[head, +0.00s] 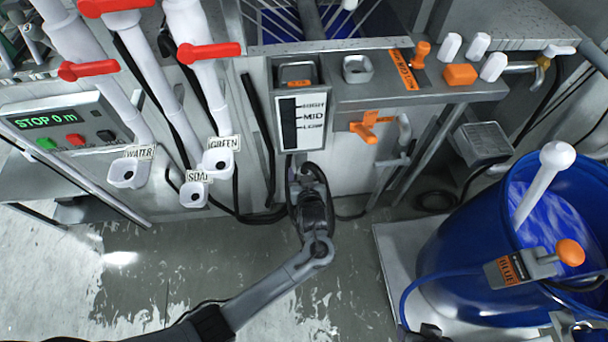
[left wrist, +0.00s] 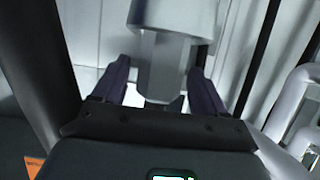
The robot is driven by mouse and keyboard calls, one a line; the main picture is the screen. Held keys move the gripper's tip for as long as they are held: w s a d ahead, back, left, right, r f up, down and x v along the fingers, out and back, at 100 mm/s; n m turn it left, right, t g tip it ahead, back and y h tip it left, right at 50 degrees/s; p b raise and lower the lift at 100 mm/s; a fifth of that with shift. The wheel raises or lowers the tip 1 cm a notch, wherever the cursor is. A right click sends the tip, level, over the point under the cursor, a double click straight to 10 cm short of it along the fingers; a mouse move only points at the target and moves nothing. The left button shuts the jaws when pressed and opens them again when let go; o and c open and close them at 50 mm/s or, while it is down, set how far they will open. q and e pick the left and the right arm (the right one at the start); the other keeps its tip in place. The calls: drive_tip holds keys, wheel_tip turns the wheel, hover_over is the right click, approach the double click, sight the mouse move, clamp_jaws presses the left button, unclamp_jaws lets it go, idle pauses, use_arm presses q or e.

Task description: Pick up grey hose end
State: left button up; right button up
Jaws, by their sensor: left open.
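My left gripper (head: 303,172) is at the front of the machine, just below the HIGH/MID/LOW level gauge (head: 302,122). In the left wrist view, a light grey part with a faceted lower section, seemingly the grey hose end (left wrist: 162,62), is between the two dark fingers of the gripper (left wrist: 157,72). The fingers are open, with a finger on each side of it. I cannot tell whether either finger touches it. In the head view the hose end is hidden by my gripper and wrist.
Sockets marked WATER (head: 127,174), SOAP (head: 194,193) and GREEN (head: 218,161) stand left of my gripper. An orange tap handle (head: 368,126) is close on the right. A blue barrel (head: 450,250) stands at the right. Wet floor (head: 150,255) lies open below.

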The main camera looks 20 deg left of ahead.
use_arm(q)
drive_tip(key=shift+w+a+f, duration=0.1)
drive_tip(key=shift+w+f, duration=0.05)
drive_tip(key=shift+w, duration=0.05)
drive_tip(key=shift+s, duration=0.3)
drive_tip(key=shift+c, duration=0.8)
drive_tip(key=c, duration=1)
